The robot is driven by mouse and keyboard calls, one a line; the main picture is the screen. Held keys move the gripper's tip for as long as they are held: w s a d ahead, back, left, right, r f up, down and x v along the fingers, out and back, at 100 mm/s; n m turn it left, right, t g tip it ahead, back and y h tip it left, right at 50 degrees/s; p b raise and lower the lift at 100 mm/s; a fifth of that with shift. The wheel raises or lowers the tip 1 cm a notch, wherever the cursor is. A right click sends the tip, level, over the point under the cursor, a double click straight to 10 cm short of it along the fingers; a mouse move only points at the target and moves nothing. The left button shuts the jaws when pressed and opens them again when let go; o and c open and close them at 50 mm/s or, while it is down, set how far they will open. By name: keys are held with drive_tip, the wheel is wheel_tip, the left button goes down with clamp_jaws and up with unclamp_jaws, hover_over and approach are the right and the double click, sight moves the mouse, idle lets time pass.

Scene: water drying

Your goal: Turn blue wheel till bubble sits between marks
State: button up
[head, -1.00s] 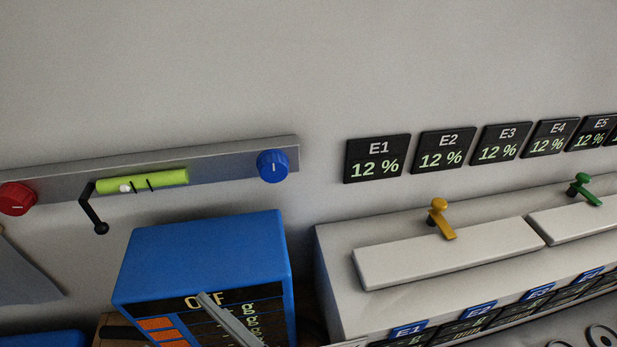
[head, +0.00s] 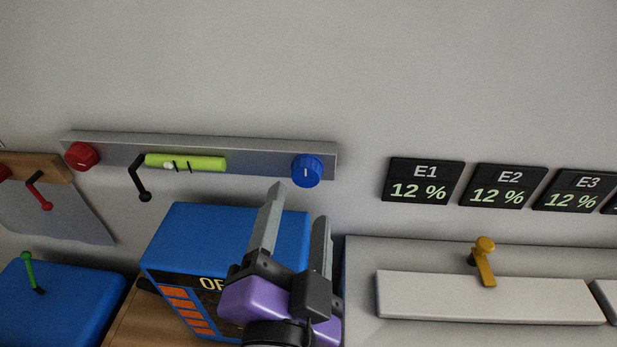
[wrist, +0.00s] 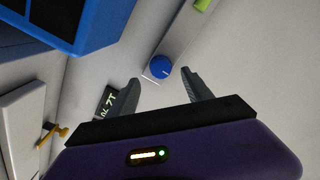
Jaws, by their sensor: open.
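The blue wheel (head: 307,170) is on the right end of a grey wall rail (head: 260,152), its white line near upright. A green level tube (head: 205,163) sits on the rail with two dark marks. Its white bubble (head: 169,166) lies at the left, left of the marks. My gripper (head: 298,203) is open and empty, its fingers pointing up, below the blue wheel and apart from it in the head view. In the wrist view the blue wheel (wrist: 160,67) shows beyond the open fingers of my gripper (wrist: 160,78), between them.
A red knob (head: 82,156) and a black lever (head: 139,178) are on the rail's left part. A blue box (head: 215,228) stands below the rail. A grey unit with a yellow tap (head: 484,261) is at right, under display plates (head: 423,181). The wall above is clear.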

sight(305, 180)
drive_tip(key=w+p, duration=0.1)
drive_tip(key=w, duration=0.4)
drive_tip(key=shift+d+r+p, duration=0.1)
drive_tip(key=shift+r+p, duration=0.05)
drive_tip(key=shift+p, duration=0.2)
drive_tip(key=shift+w, duration=0.65)
clamp_jaws()
